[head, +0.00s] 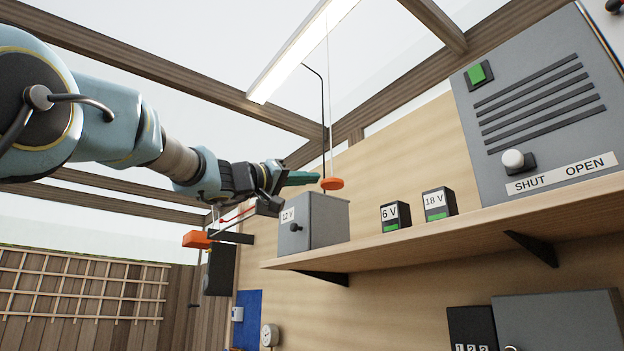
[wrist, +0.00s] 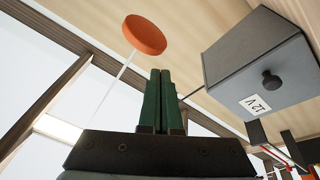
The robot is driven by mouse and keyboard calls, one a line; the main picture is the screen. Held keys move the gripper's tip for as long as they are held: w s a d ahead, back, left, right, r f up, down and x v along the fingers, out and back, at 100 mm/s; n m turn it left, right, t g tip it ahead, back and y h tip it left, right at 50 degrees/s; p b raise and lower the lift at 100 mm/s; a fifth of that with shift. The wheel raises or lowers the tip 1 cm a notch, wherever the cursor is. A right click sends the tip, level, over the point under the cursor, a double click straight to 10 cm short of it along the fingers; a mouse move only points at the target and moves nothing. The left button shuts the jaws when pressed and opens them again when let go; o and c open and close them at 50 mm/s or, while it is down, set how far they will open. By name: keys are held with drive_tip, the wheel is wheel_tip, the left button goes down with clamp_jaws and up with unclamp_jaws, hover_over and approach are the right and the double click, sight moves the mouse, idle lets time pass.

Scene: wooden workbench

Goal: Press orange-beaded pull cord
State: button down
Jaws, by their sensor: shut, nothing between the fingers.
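The orange bead (head: 332,184) hangs at the end of a thin pale pull cord (head: 328,130) that comes down from the ceiling lamp. In the wrist view the flat round bead (wrist: 145,36) is beyond the fingertips, slightly left, with its cord (wrist: 118,76) running down-left. My gripper (head: 317,178) has green fingers that point right toward the bead. In the wrist view the fingers (wrist: 161,72) are side by side, shut and empty. A gap shows between tips and bead there; in the head view they look very close.
A grey box marked 12 V (head: 318,220) stands on the wooden shelf (head: 440,238) just below the bead. The 6 V (head: 395,217) and 18 V (head: 439,204) boxes and a large grey SHUT/OPEN panel (head: 540,110) are to the right. A lit lamp (head: 300,48) hangs overhead.

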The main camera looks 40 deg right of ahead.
drive_tip(key=b+v, duration=0.3)
drive_tip(key=v, duration=0.5)
drive_tip(key=shift+s+a, duration=0.15)
